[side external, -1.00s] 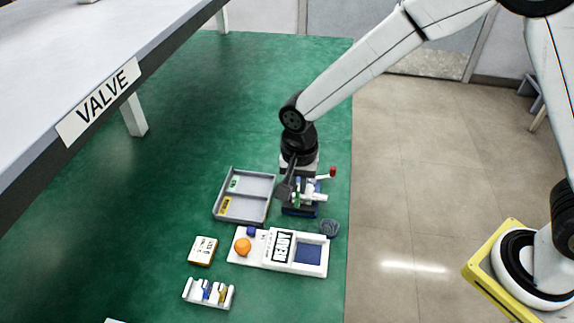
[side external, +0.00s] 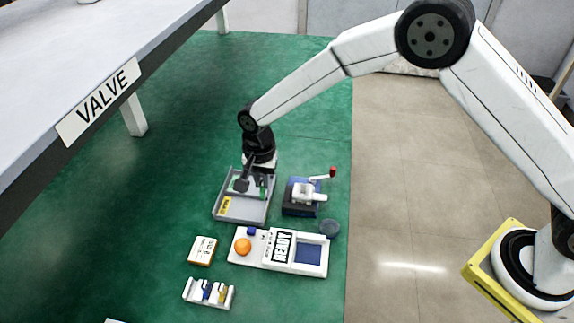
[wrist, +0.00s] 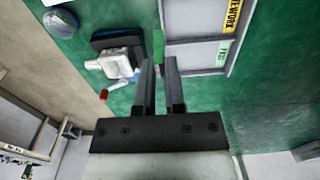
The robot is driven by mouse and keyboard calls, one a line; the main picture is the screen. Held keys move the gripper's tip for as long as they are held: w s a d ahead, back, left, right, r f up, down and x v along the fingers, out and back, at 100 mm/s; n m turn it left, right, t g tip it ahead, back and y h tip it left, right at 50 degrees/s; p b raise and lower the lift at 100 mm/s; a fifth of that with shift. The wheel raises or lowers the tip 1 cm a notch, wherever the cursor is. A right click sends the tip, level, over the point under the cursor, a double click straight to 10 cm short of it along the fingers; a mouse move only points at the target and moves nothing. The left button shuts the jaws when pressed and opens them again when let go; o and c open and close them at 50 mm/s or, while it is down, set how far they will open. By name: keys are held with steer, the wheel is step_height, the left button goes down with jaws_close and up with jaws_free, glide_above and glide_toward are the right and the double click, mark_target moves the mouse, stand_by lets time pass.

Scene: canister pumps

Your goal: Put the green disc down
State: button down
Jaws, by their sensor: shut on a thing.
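My gripper (side external: 254,187) is shut on the green disc (side external: 263,193), which shows in the side view as a small green patch at the fingertips. In the wrist view the disc (wrist: 158,44) appears edge-on, as a narrow green strip beyond the fingers (wrist: 159,66). The disc is held over the back part of the grey two-compartment tray (side external: 247,220). In the wrist view it overlaps the edge of the tray (wrist: 193,41). The side view does not make its height above the tray floor clear. The tray carries a yellow label (side external: 225,205) and a green label (wrist: 223,52).
A pump with a red-tipped handle (side external: 305,193) stands just right of the tray. A dark round piece (side external: 330,228) lies near it. A white READY panel with an orange knob (side external: 242,246), a small labelled box (side external: 202,250) and a rack (side external: 209,293) lie in front. Green mat is clear at left.

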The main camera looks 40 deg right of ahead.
steer(key=shift+w+a+f, duration=0.2)
steer(key=shift+w+f, duration=0.35)
steer(key=shift+f, duration=0.15)
steer(key=shift+w+a+f, duration=0.2)
steer(key=shift+w+f, duration=0.4)
steer(key=shift+f, duration=0.15)
steer(key=shift+w+a+f, duration=0.2)
steer(key=shift+w+f, duration=0.35)
steer(key=shift+f, duration=0.15)
steer(key=shift+f, duration=0.1)
steer(key=shift+w+a+f, duration=0.1)
steer(key=shift+w+f, duration=0.05)
steer(key=shift+f, duration=0.75)
steer(key=shift+w+f, duration=0.1)
steer(key=shift+f, duration=0.75)
steer(key=shift+f, duration=0.15)
steer(key=c, duration=0.7)
jaws_free()
step_height(320, 180, up, 12)
